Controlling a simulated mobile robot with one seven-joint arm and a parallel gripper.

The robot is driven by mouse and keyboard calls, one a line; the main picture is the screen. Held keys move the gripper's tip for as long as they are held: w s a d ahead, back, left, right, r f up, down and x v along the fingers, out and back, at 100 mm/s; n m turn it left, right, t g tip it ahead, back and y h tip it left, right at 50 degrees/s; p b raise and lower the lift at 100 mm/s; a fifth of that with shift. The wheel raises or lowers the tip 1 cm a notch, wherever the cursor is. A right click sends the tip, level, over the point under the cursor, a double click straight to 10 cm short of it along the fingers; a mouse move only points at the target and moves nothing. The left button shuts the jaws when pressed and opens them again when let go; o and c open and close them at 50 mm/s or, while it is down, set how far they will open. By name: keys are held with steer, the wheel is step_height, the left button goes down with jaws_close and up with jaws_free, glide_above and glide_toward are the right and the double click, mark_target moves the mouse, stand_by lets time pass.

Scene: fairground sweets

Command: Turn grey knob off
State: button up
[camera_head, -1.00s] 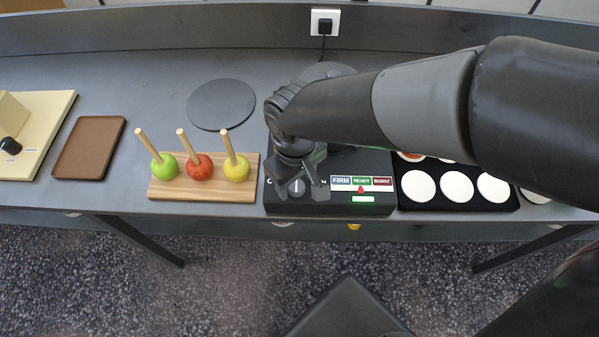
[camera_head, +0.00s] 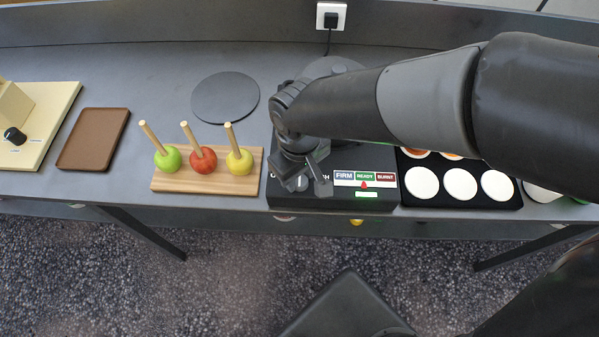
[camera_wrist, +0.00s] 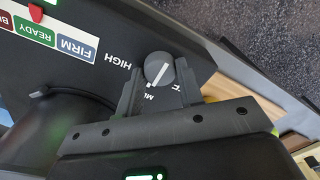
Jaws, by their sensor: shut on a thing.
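The round grey knob (camera_wrist: 158,68) is on the front panel of the black hot-plate unit (camera_head: 385,203). The knob's white pointer line slants towards the partly hidden label that starts with M. HIGH is printed to its left in the wrist view. My gripper (camera_wrist: 157,74) is shut on the knob, one finger on each side. In the head view my gripper (camera_head: 304,184) is at the left front of the unit and mostly covers the knob. The label on the knob's right is partly covered by a finger.
A wooden board (camera_head: 205,184) with three apples on sticks stands close left of the unit. A black tray (camera_head: 440,199) with white discs is close right. A brown tray (camera_head: 93,138) and grey disc (camera_head: 225,97) lie further left and behind.

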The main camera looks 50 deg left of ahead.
mark_target(300, 179)
steer(key=shift+n, duration=0.4)
steer(key=n, duration=0.6)
steer(key=shift+n, duration=0.3)
steer(key=n, duration=0.6)
steer(key=shift+n, duration=0.3)
steer(key=o, duration=1)
steer(key=shift+c, duration=0.2)
step_height(300, 179, up, 11)
